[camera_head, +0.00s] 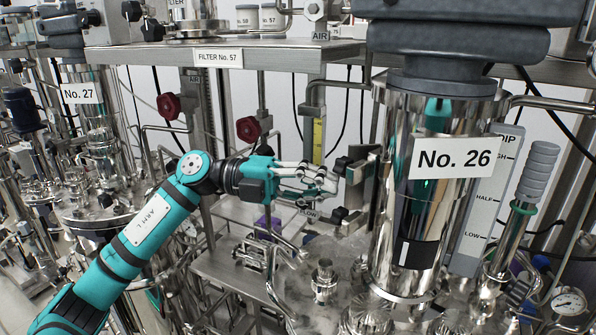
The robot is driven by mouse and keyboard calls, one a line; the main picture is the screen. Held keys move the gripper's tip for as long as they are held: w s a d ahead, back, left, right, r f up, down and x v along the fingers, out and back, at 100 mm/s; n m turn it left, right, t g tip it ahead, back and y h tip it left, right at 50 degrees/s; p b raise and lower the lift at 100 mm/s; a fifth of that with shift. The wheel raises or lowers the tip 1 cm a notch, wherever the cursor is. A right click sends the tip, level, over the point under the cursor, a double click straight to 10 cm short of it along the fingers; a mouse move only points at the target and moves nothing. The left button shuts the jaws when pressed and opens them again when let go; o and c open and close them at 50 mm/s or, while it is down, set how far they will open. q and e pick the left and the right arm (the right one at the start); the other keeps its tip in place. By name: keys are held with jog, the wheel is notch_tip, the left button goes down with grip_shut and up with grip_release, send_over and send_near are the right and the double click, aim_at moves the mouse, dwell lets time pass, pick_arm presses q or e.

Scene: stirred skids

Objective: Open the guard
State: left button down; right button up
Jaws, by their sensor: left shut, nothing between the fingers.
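A polished steel cylinder labelled No. 26 (436,215) stands upright at the right under a dark grey motor head. It seems to be the guard, but I cannot tell this for sure. A metal bracket with dark knobs (357,178) sticks out from its left side. My left gripper (328,180) is shut and empty, with its fingertips just left of the bracket. I cannot tell whether they touch it. I cannot see an opening in the cylinder. My right gripper is not in view.
A steel shelf labelled FILTER No. 57 (218,56) hangs above my left arm. Red valve knobs (248,129) sit behind it. Another unit labelled No. 27 (84,93) stands at the left. A dip gauge (488,205) and pressure dial (568,302) are at the right. Pipes crowd the skid top.

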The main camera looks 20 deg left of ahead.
pick_arm(q)
jog(key=p+x, duration=0.1)
jog(key=x, duration=0.2)
jog(key=shift+d, duration=0.1)
jog(key=shift+w+g, duration=0.1)
jog(key=shift+g, duration=0.2)
jog(key=shift+m+g, duration=0.8)
jog(key=shift+g, duration=0.1)
jog(key=shift+w+a+b, duration=0.2)
jog(key=shift+w+a, duration=0.45)
jog(key=shift+w, duration=0.35)
jog(key=shift+w+a+b, duration=0.2)
jog(key=shift+w+a, duration=0.4)
jog(key=shift+w, duration=0.35)
jog(key=shift+r, duration=0.1)
